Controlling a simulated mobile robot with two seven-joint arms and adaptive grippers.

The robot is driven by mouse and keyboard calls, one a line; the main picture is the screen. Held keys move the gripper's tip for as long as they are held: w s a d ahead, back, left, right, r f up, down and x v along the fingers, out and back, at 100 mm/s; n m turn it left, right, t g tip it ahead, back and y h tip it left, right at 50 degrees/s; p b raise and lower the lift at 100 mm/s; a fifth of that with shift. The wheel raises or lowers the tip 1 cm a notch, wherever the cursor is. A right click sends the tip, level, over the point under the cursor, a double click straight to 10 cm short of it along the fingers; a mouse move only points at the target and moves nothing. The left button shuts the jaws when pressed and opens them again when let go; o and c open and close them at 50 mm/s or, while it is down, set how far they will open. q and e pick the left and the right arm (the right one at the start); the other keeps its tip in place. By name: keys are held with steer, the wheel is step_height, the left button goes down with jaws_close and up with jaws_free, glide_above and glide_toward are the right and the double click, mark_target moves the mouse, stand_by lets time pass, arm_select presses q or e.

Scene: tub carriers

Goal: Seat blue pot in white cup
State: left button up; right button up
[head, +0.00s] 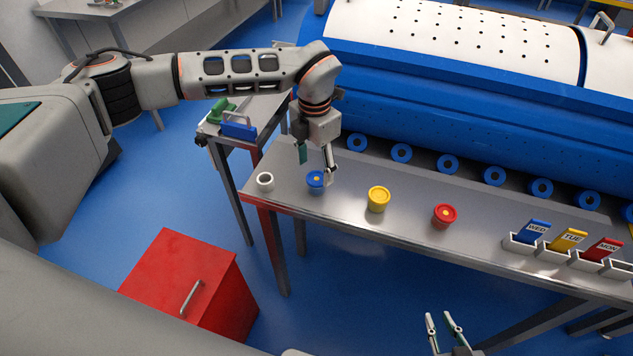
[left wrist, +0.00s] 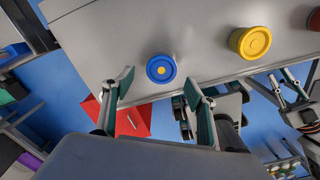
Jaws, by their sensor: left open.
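The blue pot (head: 315,181) is round with a yellow dot on its lid. It stands on the metal bench, and it also shows in the left wrist view (left wrist: 161,70). The small white cup (head: 265,181) stands to its left, with an open dark top. I cannot make out the cup in the left wrist view. My left gripper (head: 316,164) is open and empty, pointing down just above and behind the blue pot. In the left wrist view the pot lies beyond the fingertips, between their lines. My right gripper (head: 441,318) is open and empty, in front of the bench.
A yellow pot (head: 378,200) and a red pot (head: 444,216) stand to the right on the bench. Further right are labelled cards in white holders (head: 524,245). A large blue machine (head: 460,120) borders the back. A red cabinet (head: 195,285) stands on the floor.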

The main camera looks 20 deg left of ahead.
mark_target(317, 177)
arm_select(q)
steer(key=shift+w+d+f, duration=0.1)
steer(key=shift+f, duration=0.85)
steer(key=shift+w+d+f, duration=0.1)
steer(key=shift+f, duration=0.85)
steer(key=c, duration=1.2)
steer(key=shift+c, duration=0.2)
steer(key=shift+r, duration=0.1)
